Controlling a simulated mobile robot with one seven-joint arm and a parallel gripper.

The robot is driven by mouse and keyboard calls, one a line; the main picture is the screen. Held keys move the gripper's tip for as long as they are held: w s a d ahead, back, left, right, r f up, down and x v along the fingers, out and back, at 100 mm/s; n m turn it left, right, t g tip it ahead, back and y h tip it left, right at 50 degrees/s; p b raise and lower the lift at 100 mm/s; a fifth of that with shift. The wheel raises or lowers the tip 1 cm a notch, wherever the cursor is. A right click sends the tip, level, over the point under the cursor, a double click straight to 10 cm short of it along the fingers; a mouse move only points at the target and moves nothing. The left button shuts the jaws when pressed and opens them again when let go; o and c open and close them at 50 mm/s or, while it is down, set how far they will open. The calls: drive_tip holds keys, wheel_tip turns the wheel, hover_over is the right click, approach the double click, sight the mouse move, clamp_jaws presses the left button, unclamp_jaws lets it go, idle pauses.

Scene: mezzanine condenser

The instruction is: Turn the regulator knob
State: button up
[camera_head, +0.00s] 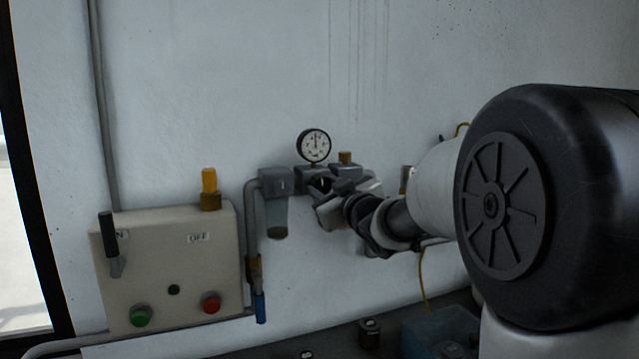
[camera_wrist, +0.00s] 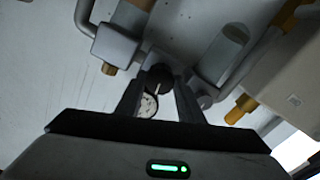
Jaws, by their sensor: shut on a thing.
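The regulator knob (camera_wrist: 157,79) is dark and round with a pale line on its face. In the wrist view it lies between the two fingertips of my gripper (camera_wrist: 158,88), which is shut on it. In the head view my gripper (camera_head: 325,192) reaches in from the right to the regulator (camera_head: 311,180) on the wall. The fingers mostly hide the knob there. A round white pressure gauge (camera_head: 314,145) with a black rim stands above the regulator; its needle points roughly up. The gauge (camera_wrist: 148,105) also shows partly between the fingers in the wrist view.
A filter bowl (camera_head: 277,215) hangs just left of the regulator. A beige control box (camera_head: 170,265) with a lever, a green button and a red button is at the left. A grey pipe runs between them. A blue bin (camera_head: 437,332) stands below right.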

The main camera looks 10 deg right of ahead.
drive_tip(key=shift+r+m+p, duration=0.15)
drive_tip(key=shift+m+p, duration=0.15)
drive_tip(key=shift+m, duration=0.6)
drive_tip(key=o, duration=1)
drive_tip(key=shift+c, duration=0.2)
drive_tip(key=shift+o, duration=0.4)
